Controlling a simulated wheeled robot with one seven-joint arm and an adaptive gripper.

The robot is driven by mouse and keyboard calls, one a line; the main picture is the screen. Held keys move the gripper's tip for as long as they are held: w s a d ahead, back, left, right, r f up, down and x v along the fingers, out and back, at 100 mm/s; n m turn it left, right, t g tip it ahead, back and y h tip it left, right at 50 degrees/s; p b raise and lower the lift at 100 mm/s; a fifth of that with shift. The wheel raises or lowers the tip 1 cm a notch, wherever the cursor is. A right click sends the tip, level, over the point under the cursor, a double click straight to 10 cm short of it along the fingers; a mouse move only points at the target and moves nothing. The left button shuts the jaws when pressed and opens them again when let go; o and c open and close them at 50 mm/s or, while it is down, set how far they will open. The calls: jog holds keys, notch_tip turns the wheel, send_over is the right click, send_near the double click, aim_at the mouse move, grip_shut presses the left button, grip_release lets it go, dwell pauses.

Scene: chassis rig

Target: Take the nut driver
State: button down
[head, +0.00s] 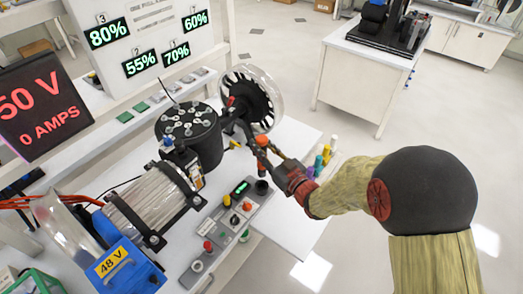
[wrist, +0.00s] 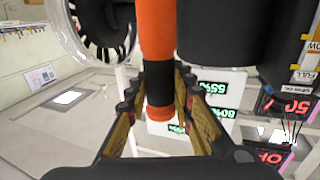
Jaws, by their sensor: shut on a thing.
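The nut driver (wrist: 156,35) shows in the wrist view as an orange and black handle between my gripper's fingers. My gripper (wrist: 157,82) is shut on it, with a yellow-lined finger on each side. The handle's upper end runs out of the top of the wrist view, and I cannot see its tip. In the head view my gripper (head: 264,148) is beside the black cylinder and the clear-rimmed wheel, above the bench.
A black cylinder with studs (head: 190,135) and a black spoked wheel (head: 250,97) stand close to my gripper. A wire coil (head: 150,205) and a control box with knobs (head: 238,215) sit on the bench. Several coloured handles (head: 322,162) stand at the bench's right edge. Open floor lies beyond.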

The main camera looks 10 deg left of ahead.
aim_at(262, 138)
jog(key=shift+r+p, duration=1.1)
jog(key=shift+r, duration=1.5)
